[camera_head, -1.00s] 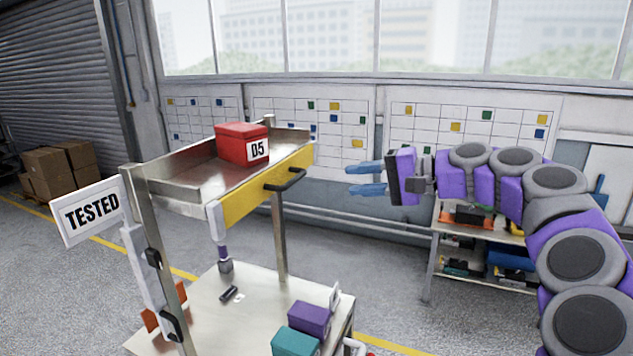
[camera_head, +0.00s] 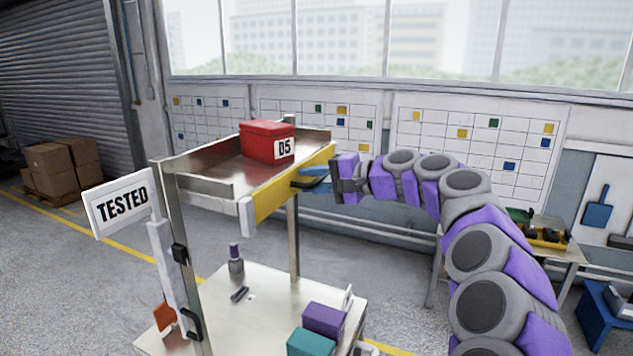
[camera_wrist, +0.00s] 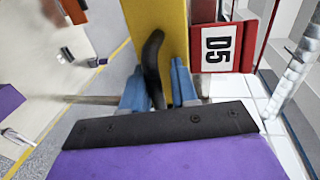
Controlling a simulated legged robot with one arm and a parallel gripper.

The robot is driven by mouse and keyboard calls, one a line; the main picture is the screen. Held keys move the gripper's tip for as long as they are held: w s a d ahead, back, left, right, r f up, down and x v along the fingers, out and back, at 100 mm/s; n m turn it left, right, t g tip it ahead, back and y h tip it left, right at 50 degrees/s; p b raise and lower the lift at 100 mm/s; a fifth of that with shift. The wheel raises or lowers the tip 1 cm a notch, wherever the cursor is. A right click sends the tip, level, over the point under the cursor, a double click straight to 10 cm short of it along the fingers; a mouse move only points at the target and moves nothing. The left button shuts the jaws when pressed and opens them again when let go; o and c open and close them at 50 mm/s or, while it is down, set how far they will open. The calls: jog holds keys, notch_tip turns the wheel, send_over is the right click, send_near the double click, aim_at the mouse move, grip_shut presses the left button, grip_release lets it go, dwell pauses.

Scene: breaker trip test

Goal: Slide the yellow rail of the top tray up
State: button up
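The yellow rail (camera_head: 272,203) runs along the near right side of the top metal tray (camera_head: 205,187). A black handle (camera_wrist: 152,62) curves out from the rail. My gripper (camera_head: 307,178) is at the handle, near the rail's far end. In the wrist view, the blue fingers of my gripper (camera_wrist: 160,80) lie on either side of the handle, with a gap between them. They look open, and I see no firm hold. In the head view the fingers largely hide the handle. A red box marked D5 (camera_head: 262,141) sits in the top tray.
The lower shelf (camera_head: 265,290) holds a purple box (camera_head: 323,319), a teal box (camera_head: 311,342) and small dark items. A workbench (camera_head: 560,250) stands behind my arm. Open floor lies left of the cart.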

jog(key=shift+w+d+f+g, duration=0.4)
jog(key=shift+d+f, duration=0.05)
jog(key=shift+d, duration=0.15)
jog(key=shift+c, duration=0.8)
jog(key=shift+s+a+r, duration=0.1)
jog(key=shift+s+a, duration=0.05)
jog(key=shift+a, duration=0.15)
jog(key=c, duration=0.3)
jog(key=shift+c, duration=0.8)
grip_shut()
